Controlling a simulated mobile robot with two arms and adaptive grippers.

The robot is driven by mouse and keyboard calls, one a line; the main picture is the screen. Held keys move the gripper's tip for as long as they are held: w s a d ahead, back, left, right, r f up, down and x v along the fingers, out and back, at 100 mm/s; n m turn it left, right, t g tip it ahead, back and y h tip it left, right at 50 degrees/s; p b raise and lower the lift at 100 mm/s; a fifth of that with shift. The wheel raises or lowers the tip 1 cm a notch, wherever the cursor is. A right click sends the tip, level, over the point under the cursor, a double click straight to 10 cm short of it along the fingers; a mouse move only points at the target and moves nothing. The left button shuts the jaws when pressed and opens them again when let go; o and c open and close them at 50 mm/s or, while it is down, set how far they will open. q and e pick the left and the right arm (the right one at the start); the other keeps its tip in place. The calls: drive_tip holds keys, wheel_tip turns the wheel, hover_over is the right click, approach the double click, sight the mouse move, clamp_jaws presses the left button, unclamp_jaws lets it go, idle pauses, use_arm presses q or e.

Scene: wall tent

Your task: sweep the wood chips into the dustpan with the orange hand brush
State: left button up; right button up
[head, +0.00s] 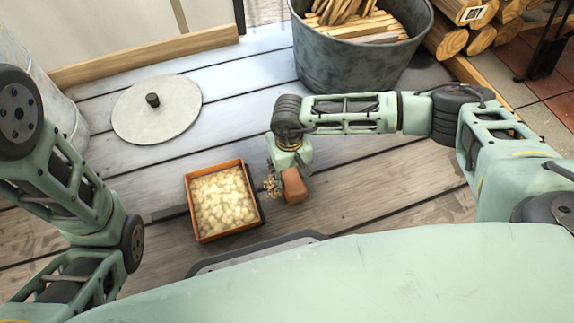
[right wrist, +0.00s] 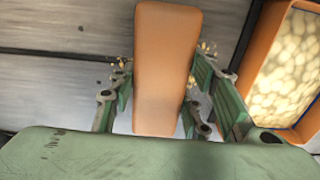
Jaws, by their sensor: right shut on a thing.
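The orange hand brush (head: 294,186) is held low over the plank floor by my right gripper (head: 283,172), which is shut on it. In the right wrist view the brush block (right wrist: 165,65) stands between the fingers (right wrist: 155,108); its bristles are hidden. A few loose wood chips (head: 270,187) lie beside the brush, on its left; in the right wrist view small chips (right wrist: 207,47) show on both sides of it. An orange-rimmed tray, seemingly the dustpan (head: 191,214), lies just left of the brush, filled with pale chips (head: 222,200).
A grey metal bucket (head: 335,68) of split wood stands at the back. A round grey lid (head: 150,118) lies back left. Logs (head: 450,42) are stacked at the back right. A pale bucket (head: 52,98) stands at the left edge. Planks right of the brush are clear.

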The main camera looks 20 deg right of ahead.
sight(299, 178)
drive_tip(key=shift+s+d, duration=0.1)
drive_tip(key=shift+s, duration=0.1)
drive_tip(key=shift+s+d+p, duration=0.65)
drive_tip(key=shift+s+d, duration=0.2)
drive_tip(key=shift+s, duration=0.05)
drive_tip(key=shift+d, duration=0.1)
drive_tip(key=shift+s+d+p, duration=0.35)
drive_tip(key=shift+s, duration=0.1)
drive_tip(key=shift+s+d+p, duration=0.3)
drive_tip(key=shift+s+d, duration=0.2)
drive_tip(key=shift+s, duration=0.1)
drive_tip(key=shift+s+d+p, duration=0.55)
drive_tip(key=shift+s+d, duration=0.4)
drive_tip(key=shift+s, duration=0.1)
drive_tip(key=shift+w, duration=0.2)
